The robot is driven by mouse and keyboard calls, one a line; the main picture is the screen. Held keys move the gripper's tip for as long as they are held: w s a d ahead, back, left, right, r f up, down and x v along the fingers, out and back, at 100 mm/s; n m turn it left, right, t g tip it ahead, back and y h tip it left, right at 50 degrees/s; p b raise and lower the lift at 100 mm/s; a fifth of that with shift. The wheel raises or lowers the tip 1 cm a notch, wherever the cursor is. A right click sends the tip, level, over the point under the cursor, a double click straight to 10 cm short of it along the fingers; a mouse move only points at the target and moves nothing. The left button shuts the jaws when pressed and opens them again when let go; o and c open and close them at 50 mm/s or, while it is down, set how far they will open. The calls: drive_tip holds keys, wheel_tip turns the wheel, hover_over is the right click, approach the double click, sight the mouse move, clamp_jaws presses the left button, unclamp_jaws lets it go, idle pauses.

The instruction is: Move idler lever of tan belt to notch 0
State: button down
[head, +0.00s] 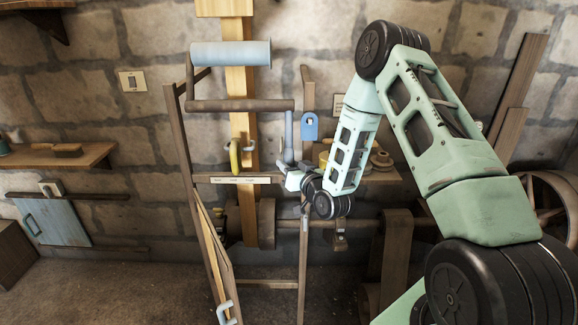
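A tan belt (240,96) runs vertically down the wall through a wooden frame. A pale label strip (240,180) crosses in front of it; its markings are too small to read. A yellow curved handle (235,156) hangs by the belt just above the strip. A blue-grey upright handle (288,132) stands to the right of the belt. I cannot tell for sure which handle is the idler lever. My gripper (289,178) is at the right end of the strip, below the blue-grey handle. Its fingers are small and partly hidden, so their opening and any contact are unclear.
A light blue roller (230,53) and a wooden bar (240,105) span the frame above. A blue tag (310,126) is right of the upright handle. A shaft with a brown belt (396,245) runs low on the right. A wooden shelf (60,155) is at left.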

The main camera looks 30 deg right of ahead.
drive_tip(key=shift+w+d+f+t+b, duration=0.35)
drive_tip(key=shift+f+b, duration=0.2)
drive_tip(key=shift+b, duration=0.95)
drive_tip(key=w+d+n+t+y+b, duration=0.1)
drive_tip(key=w+d+n+t+b, duration=0.2)
drive_tip(key=b, duration=1)
drive_tip(key=shift+w+d+f+b, duration=0.2)
drive_tip(key=shift+w+b, duration=0.2)
drive_tip(key=shift+w, duration=0.7)
drive_tip(key=shift+r+t, duration=0.1)
drive_tip(key=shift+t, duration=0.15)
drive_tip(key=c, duration=1.1)
unclamp_jaws()
drive_tip(key=shift+p, duration=0.35)
